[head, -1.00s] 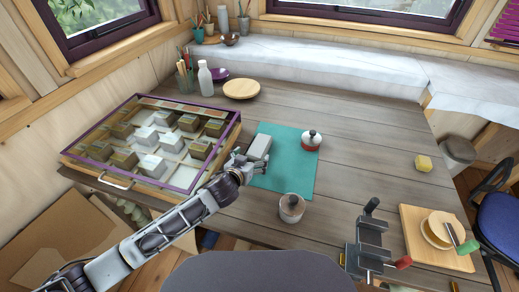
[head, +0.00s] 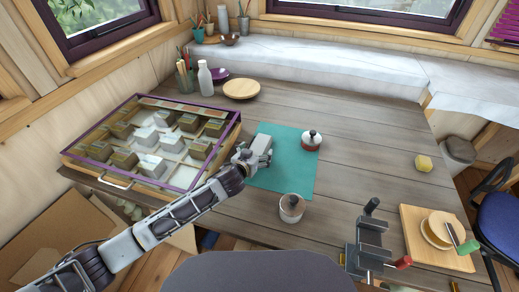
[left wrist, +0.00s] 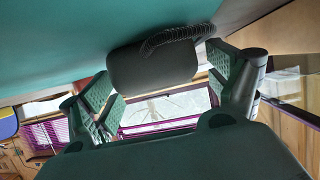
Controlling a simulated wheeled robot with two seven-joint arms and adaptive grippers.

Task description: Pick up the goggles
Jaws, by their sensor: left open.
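The goggles (head: 264,143) lie on the teal mat (head: 290,170) in the head view, a light grey shape mostly hidden behind my left gripper (head: 254,158). In the left wrist view the goggles (left wrist: 152,66) show as a dark rounded body with a ribbed strap, against the teal mat (left wrist: 60,50). My left gripper (left wrist: 160,88) is open, one finger on each side of the goggles. I cannot tell whether either finger touches them. My right gripper is not in view.
A purple-framed glass case (head: 190,188) of blocks stands left of the mat. A grey vise (head: 370,240) is at the front right.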

